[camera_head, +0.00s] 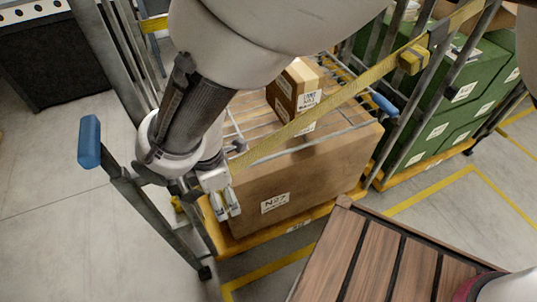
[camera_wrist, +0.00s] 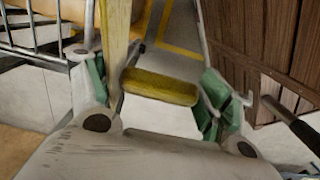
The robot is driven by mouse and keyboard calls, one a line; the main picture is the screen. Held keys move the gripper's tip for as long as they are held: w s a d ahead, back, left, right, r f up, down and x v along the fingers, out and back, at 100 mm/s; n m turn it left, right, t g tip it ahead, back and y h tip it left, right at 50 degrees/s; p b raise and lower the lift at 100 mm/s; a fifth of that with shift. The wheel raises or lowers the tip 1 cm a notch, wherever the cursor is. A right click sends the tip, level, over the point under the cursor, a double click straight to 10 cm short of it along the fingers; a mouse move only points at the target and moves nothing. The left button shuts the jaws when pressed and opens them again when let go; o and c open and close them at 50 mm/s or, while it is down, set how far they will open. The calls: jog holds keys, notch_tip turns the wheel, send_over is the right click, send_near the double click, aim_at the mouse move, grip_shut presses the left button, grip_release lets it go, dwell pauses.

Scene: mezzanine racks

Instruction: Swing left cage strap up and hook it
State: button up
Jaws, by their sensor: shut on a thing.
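My gripper (camera_head: 225,203) is at the front left corner of the left cage (camera_head: 125,175), its fingers pointing down. The yellow strap (camera_head: 340,95) runs slanting from the cage's upper right post down to my gripper, taut across the front of the load. In the wrist view, the strap (camera_wrist: 115,35) ends in a yellow bar (camera_wrist: 160,87) held between the green-padded fingers. My gripper is shut on this end bar. The bar is hidden by the gripper in the head view. I cannot make out a hook on the left post.
A large carton (camera_head: 300,185) marked N27 and a smaller box (camera_head: 297,85) sit in the cage. Blue-tipped handles (camera_head: 90,142) stick out at its front. Green crates (camera_head: 440,110) stand to the right. A slatted wooden surface (camera_head: 390,260) is close in front.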

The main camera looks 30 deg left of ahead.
jog(key=shift+g, duration=0.3)
jog(key=r, duration=0.1)
jog(key=s+r, duration=0.1)
jog(key=r, duration=0.1)
jog(key=shift+s+a+r, duration=0.15)
jog(key=shift+s+r, duration=0.15)
jog(key=shift+s, duration=0.1)
jog(key=shift+s+a+r, duration=0.1)
jog(key=shift+a+r, duration=0.25)
jog(key=shift+r, duration=0.25)
jog(key=o, duration=1.2)
jog(key=shift+r, duration=0.1)
jog(key=shift+o, duration=0.6)
jog(key=shift+s+d+r, duration=0.1)
jog(key=shift+d, duration=0.05)
